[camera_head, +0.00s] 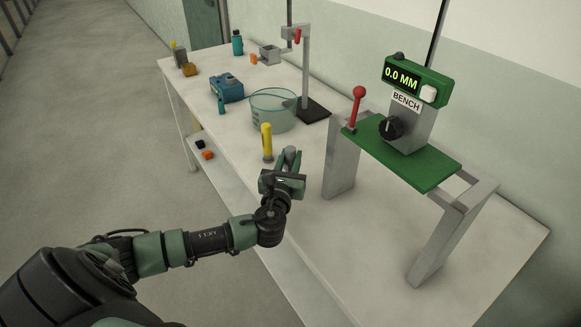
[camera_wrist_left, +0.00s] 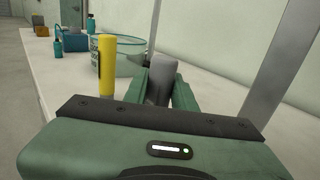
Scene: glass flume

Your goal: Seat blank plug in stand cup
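My left gripper (camera_head: 289,163) is over the near part of the bench, and its fingers are closed around a plain grey rounded piece, which looks like the blank plug (camera_head: 292,154). In the left wrist view the plug (camera_wrist_left: 160,78) stands up between the two green fingers (camera_wrist_left: 160,92); its lower part is hidden. The stand (camera_head: 305,75) has a dark base and a grey post. A square grey open holder, which looks like the stand cup (camera_head: 269,54), sits out to the post's left, well beyond the gripper. My right gripper is not in view.
A yellow-handled probe (camera_head: 267,140) stands upright just beyond the gripper. Behind it is a glass beaker (camera_head: 273,115), by the stand base. A blue box (camera_head: 227,88) is farther left. A grey frame with the green bench gauge (camera_head: 408,140) stands right.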

